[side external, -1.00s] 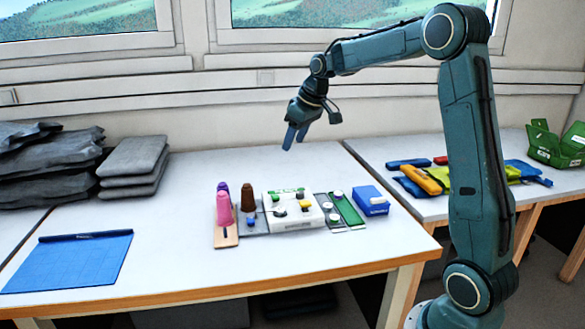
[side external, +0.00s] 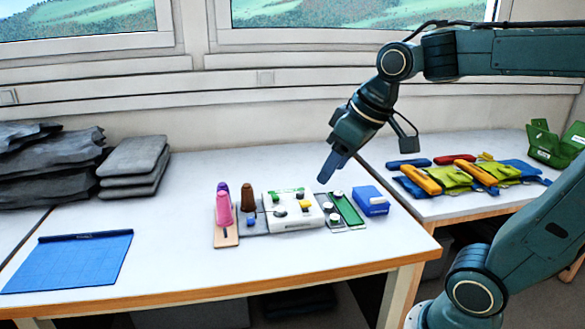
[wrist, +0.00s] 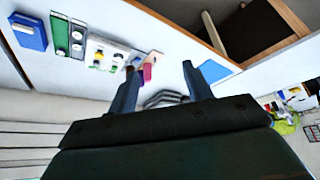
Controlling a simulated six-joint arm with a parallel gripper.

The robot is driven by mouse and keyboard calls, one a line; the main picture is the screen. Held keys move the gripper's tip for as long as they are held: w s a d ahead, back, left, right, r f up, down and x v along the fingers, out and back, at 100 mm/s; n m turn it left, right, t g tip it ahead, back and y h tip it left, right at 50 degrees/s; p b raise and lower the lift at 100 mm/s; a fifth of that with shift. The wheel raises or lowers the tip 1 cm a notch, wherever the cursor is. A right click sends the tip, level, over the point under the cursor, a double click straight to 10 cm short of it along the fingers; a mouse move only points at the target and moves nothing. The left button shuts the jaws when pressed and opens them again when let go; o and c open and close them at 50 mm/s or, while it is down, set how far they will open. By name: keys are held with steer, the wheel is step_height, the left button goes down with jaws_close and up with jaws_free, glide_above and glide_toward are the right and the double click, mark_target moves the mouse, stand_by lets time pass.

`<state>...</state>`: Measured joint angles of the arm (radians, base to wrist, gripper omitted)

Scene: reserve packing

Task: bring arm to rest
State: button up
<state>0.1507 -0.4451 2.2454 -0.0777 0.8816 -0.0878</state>
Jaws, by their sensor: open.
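My gripper (side external: 329,168) is in the air above the back right part of the white table (side external: 180,262), left of the gap between the two tables. In the wrist view its two fingers (wrist: 160,88) stand apart with nothing between them. In the side view the fingers overlap, above and behind a white box with knobs (side external: 293,211). My arm reaches in from the right, bent at the elbow.
A pink bottle (side external: 223,208), a brown bottle (side external: 248,197), a green-topped tray (side external: 347,210) and a blue box (side external: 371,200) flank the white box. A blue mat (side external: 70,262) lies front left. Grey pads (side external: 133,168) are stacked behind. Coloured pouches (side external: 450,178) lie on the right table.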

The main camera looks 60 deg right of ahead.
steer(key=s+a+f, duration=0.2)
steer(key=s+f, duration=0.1)
steer(key=s, duration=0.6)
steer(key=shift+a+f, duration=0.3)
steer(key=shift+f, duration=0.05)
